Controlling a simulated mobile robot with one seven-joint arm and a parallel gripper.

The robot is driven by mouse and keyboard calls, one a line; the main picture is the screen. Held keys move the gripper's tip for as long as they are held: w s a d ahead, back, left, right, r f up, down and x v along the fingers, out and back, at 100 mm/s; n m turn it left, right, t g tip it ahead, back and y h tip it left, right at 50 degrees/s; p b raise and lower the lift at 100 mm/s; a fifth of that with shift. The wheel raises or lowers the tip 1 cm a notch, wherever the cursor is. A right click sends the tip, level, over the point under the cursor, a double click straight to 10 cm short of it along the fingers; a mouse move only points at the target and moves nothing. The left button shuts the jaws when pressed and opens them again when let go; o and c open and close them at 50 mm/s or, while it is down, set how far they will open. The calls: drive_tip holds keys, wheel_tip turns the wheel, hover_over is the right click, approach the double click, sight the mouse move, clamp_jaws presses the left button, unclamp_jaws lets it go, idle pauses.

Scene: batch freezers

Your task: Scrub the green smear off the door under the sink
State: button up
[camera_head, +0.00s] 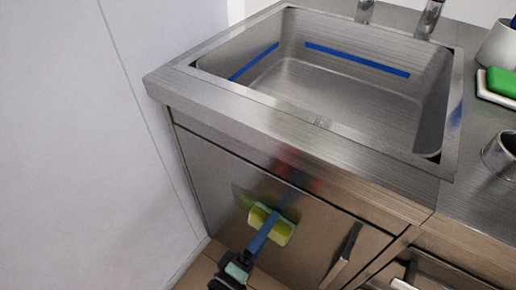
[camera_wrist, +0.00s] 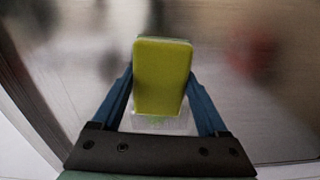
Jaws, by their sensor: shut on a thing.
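My gripper (camera_head: 264,232) has blue fingers and is shut on a yellow-green sponge (camera_head: 282,230). The sponge is at the metal door (camera_head: 318,235) under the sink; I cannot tell whether it touches the surface. A green smear (camera_head: 243,197) shows on the door just up and left of the sponge. In the wrist view the sponge (camera_wrist: 162,75) sits between the two blue fingers and hides part of the door behind it. The sink (camera_head: 325,90) is above the door.
A white wall (camera_head: 90,140) stands close on the left of the cabinet. The door handle (camera_head: 342,256) juts out to the right of the sponge. On the counter at right are a green sponge (camera_head: 502,82) and a metal cup (camera_head: 502,155).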

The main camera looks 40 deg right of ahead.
drive_tip(key=shift+s+d, duration=0.25)
drive_tip(key=shift+s, duration=0.2)
drive_tip(key=shift+w, duration=0.1)
